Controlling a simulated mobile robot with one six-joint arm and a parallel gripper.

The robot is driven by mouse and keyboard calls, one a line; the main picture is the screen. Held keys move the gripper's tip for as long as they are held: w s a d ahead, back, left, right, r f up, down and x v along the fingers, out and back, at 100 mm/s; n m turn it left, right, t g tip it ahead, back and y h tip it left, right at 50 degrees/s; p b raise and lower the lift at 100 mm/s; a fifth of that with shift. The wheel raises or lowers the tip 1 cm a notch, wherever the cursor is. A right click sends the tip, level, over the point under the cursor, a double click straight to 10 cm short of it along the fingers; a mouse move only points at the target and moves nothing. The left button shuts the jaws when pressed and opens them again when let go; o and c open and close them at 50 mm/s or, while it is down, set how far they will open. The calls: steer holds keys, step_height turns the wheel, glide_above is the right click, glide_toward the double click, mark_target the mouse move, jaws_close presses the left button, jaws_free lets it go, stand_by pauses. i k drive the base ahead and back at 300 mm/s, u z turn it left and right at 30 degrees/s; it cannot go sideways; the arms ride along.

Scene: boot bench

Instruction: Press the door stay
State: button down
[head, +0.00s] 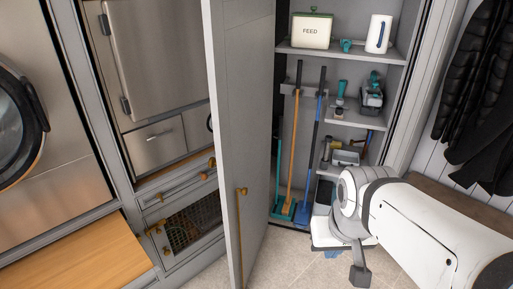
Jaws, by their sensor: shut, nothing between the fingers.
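The tall grey cabinet door (238,130) stands open, seen nearly edge-on, with a long brass handle (241,235) low on its face. I cannot pick out the door stay; it may be hidden behind the door or my arm, or too small to tell. My gripper (360,276) is at the lower middle right, below my white wrist, pointing down over the floor in front of the open cabinet. Its fingers look together, with nothing held. It is to the right of the door and apart from it.
The open cabinet holds a cream FEED tin (312,30), a white jug (378,34), an orange-handled broom (291,150), a blue-handled broom (314,140) and small items on shelves. A wooden bench top (80,255) is at left. Dark coats (480,90) hang right. Pale floor (285,255) is clear beside the door.

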mark_target(244, 191)
steer(key=z, duration=0.15)
steer(key=i, duration=0.95)
steer(key=u, duration=0.45)
